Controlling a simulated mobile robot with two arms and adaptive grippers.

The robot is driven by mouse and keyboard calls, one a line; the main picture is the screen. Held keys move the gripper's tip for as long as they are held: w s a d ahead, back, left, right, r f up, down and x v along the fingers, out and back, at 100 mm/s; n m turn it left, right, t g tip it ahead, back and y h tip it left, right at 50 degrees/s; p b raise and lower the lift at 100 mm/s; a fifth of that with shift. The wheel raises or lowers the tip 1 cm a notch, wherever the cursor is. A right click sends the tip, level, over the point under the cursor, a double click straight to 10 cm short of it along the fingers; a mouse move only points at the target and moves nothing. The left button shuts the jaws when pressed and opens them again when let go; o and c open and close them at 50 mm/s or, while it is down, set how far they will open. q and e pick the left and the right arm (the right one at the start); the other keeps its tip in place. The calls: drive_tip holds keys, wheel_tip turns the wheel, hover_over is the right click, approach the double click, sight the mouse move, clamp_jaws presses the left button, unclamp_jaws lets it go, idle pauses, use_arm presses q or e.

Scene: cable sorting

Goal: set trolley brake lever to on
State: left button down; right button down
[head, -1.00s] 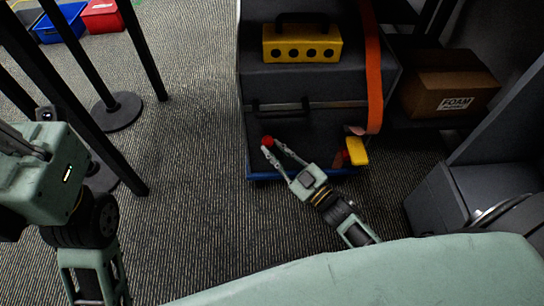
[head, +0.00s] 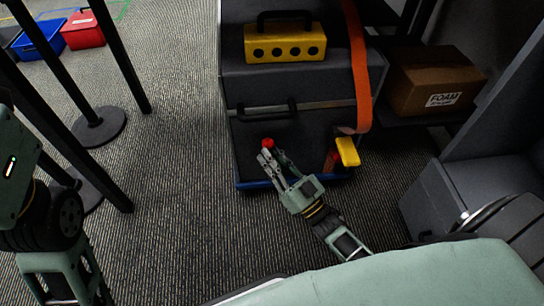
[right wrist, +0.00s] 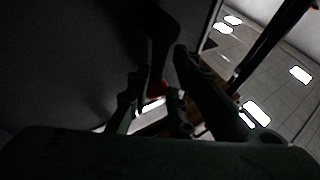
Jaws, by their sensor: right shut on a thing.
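The trolley (head: 285,85) is a dark grey cabinet on a blue base in the middle of the head view. The brake lever's red knob (head: 267,143) sticks up low on its front. My right gripper (head: 268,155) reaches in from the lower right and is shut on the lever just below the knob. In the right wrist view a bit of red knob (right wrist: 157,89) shows between the dark fingers. The lever's shaft is mostly hidden by the fingers, so its setting is unclear. Only links of my left arm show; its gripper is out of view.
A yellow block (head: 347,152) sits at the trolley's lower right corner. A yellow case (head: 285,43) and an orange strap (head: 362,80) are on the trolley. A FOAM carton (head: 432,82) stands right. Black posts with round bases (head: 99,130) stand left; carpet between is clear.

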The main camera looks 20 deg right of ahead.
drive_tip(key=shift+w+d+r, duration=0.15)
drive_tip(key=shift+d, duration=0.15)
drive_tip(key=c, duration=1.7)
unclamp_jaws()
drive_tip(key=shift+o, duration=0.2)
drive_tip(key=v, duration=1.2)
drive_tip(key=shift+a, duration=0.1)
